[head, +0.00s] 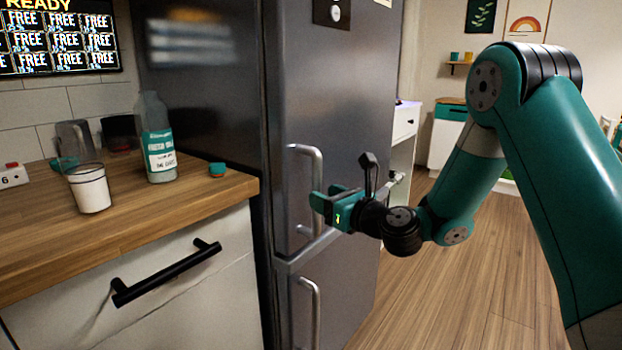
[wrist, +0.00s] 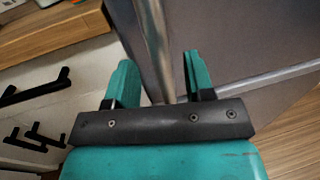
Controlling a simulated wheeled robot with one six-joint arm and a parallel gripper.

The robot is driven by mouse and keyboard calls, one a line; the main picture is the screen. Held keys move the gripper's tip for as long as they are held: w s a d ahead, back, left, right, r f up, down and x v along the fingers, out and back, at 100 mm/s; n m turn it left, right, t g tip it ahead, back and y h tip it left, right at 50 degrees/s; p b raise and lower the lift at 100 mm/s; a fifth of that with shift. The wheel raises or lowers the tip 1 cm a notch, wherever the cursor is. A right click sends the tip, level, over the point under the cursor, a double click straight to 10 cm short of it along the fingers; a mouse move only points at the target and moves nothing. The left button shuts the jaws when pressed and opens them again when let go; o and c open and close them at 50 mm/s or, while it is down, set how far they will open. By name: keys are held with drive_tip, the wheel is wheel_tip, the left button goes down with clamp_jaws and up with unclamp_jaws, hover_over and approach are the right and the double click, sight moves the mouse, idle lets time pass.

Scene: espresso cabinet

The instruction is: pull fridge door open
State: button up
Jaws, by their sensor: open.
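The grey fridge's upper door (head: 335,90) appears shut, flush with the body. Its vertical metal handle (head: 317,165) is on the door's left side. My gripper (head: 324,198) is open and empty in front of the lower part of this handle, reaching in from the right. In the wrist view my two teal fingers (wrist: 160,75) are apart, and the upper handle (wrist: 153,35) runs down in line with the gap between them. I cannot tell whether a finger touches it. The lower door (head: 345,290) has its own vertical handle (head: 312,305).
Open wooden floor (head: 460,270) lies to the right.

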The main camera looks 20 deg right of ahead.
drive_tip(key=p+x, duration=0.1)
drive_tip(key=x, duration=0.4)
drive_tip(key=shift+w, duration=0.15)
clamp_jaws()
